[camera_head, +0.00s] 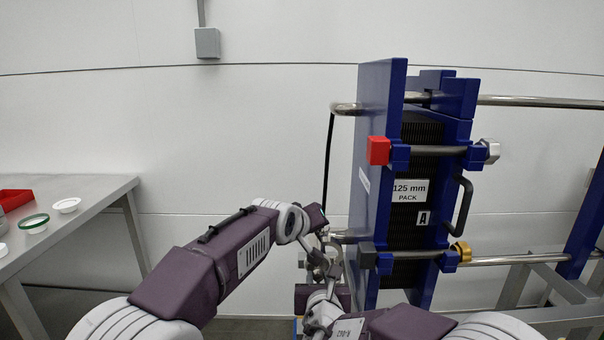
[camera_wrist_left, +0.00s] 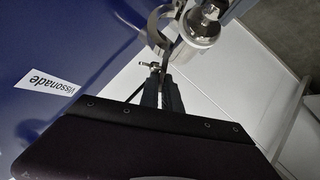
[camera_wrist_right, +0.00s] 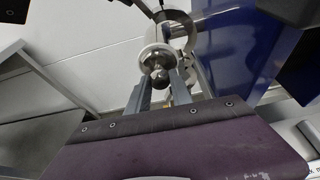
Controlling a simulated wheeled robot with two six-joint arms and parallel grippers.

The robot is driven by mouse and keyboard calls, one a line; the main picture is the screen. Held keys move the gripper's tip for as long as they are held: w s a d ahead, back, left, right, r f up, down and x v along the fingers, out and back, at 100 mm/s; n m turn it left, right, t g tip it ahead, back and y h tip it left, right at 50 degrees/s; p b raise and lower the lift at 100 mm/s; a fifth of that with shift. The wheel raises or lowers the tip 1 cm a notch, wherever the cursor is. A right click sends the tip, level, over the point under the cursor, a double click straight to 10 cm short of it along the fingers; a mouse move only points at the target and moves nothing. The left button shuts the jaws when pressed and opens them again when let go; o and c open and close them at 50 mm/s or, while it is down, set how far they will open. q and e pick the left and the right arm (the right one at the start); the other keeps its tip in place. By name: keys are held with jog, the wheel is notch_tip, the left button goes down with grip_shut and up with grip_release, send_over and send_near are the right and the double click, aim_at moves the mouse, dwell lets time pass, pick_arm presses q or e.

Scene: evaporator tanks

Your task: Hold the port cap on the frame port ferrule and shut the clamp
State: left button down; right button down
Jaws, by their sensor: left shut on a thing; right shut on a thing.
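The port cap (camera_wrist_right: 157,58) is a round steel disc with a dark knob. My right gripper (camera_wrist_right: 163,88) is shut on the knob; in the head view this gripper (camera_head: 332,268) points up at the frame's left side. The open clamp (camera_wrist_left: 160,28) is a curved steel band beside the cap, which also shows in the left wrist view (camera_wrist_left: 202,24). My left gripper (camera_wrist_left: 160,75) is shut on a thin part at the clamp's end; it also shows in the right wrist view (camera_wrist_right: 147,8). The ferrule is hidden behind the cap, so I cannot tell whether they touch.
The blue frame (camera_head: 375,170) with its black plate pack (camera_head: 420,210) stands right of my grippers. Steel rails run to its right. A grey table (camera_head: 95,190) at left holds a red tray (camera_head: 14,198), a green-rimmed ring (camera_head: 34,222) and a white ring (camera_head: 67,205).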

pick_arm(q)
jog(key=shift+s+f, duration=0.1)
jog(key=shift+f, duration=0.3)
jog(key=shift+a+f+n+h, duration=0.5)
jog(key=shift+a+f+h, duration=0.25)
jog(key=shift+a, duration=0.2)
jog(key=c, duration=1.5)
grip_release()
jog(key=shift+d+r, duration=0.1)
